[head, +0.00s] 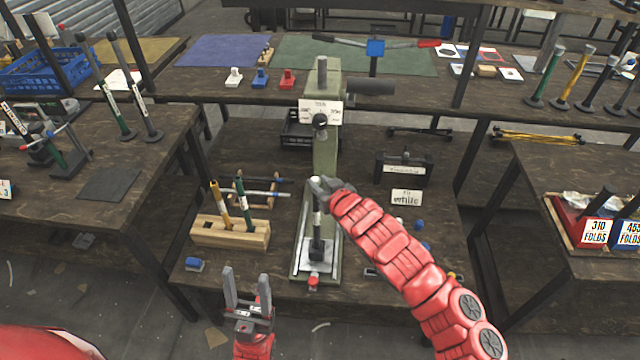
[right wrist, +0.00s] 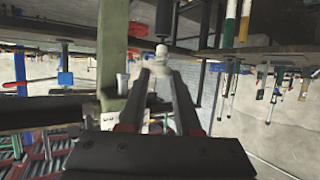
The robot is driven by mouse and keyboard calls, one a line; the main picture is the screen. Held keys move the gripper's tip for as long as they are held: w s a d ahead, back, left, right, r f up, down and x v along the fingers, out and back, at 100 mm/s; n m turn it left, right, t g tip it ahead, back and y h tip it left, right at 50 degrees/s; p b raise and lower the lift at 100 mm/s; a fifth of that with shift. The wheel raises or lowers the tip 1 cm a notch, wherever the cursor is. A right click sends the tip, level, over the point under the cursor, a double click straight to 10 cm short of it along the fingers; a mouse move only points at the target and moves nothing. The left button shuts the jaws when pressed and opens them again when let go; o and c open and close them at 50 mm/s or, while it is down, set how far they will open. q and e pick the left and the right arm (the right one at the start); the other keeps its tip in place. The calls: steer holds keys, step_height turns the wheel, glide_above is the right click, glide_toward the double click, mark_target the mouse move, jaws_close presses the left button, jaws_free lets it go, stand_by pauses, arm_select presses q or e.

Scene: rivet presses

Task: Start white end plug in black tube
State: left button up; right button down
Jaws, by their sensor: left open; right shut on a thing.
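The black tube (head: 317,222) stands upright in a dark holder on the base of the green press, with a pale band on it. My right gripper (head: 320,186) is over its upper end, shut on the small white end plug (head: 315,179). In the right wrist view the white plug (right wrist: 161,52) shows between the fingertips (right wrist: 160,70), close to a dark tube end (right wrist: 165,20). I cannot tell whether plug and tube touch. The gripper hides part of the tube's top. My left gripper (head: 247,297) is open and empty in front of the table's near edge.
The green press (head: 326,150) rises behind the tube. A wooden block (head: 229,232) holding yellow and green tubes stands to the left. A "white" label (head: 406,197) and a black box (head: 403,170) are to the right. A blue piece (head: 194,264) lies near the front edge.

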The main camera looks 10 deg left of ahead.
stand_by(0.8)
steer(key=shift+f+b, duration=0.1)
steer(key=shift+b, duration=0.45)
stand_by(0.3)
steer(key=shift+b, duration=0.55)
steer(key=shift+f+b, duration=1.15)
steer(key=shift+b, duration=0.1)
steer(key=c, duration=0.5)
jaws_free()
steer(key=shift+c, duration=0.2)
